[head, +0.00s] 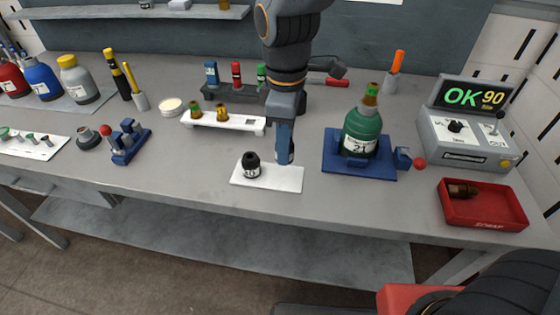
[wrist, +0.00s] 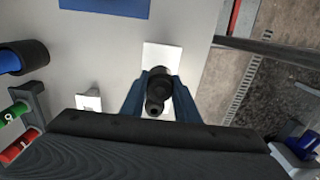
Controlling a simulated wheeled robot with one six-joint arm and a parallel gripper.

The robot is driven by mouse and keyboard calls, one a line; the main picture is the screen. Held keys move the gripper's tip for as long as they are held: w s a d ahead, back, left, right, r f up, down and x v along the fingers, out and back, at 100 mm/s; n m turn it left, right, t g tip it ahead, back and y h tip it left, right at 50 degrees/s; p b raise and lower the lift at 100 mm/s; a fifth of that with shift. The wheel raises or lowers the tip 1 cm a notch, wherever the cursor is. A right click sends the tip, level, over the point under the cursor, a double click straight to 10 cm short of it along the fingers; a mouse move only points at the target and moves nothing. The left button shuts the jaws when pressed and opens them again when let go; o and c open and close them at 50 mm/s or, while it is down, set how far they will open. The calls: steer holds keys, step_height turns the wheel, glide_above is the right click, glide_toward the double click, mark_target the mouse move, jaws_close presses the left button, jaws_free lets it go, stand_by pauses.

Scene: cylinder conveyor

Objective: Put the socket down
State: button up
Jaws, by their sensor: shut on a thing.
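My gripper (head: 285,158) points down over the right part of a white plate (head: 283,184) at the front of the bench. In the wrist view its two blue fingers are shut on a dark round socket (wrist: 161,78). The fingers largely hide the socket in the head view, and I cannot tell whether it touches the plate.
A green bottle (head: 361,136) stands on a blue fixture (head: 338,165) to the right. A red tray (head: 483,222) holding a brown piece is farther right, below a tester reading OK 90 (head: 464,135). A white rack (head: 225,121) is behind.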

steer(key=shift+f+p, duration=0.4)
steer(key=shift+f, duration=2.6)
steer(key=shift+f, duration=0.1)
steer(key=o, duration=1.1)
step_height(320, 180, up, 12)
steer(key=shift+r+b, duration=0.15)
steer(key=shift+b, duration=0.95)
steer(key=shift+s, duration=0.15)
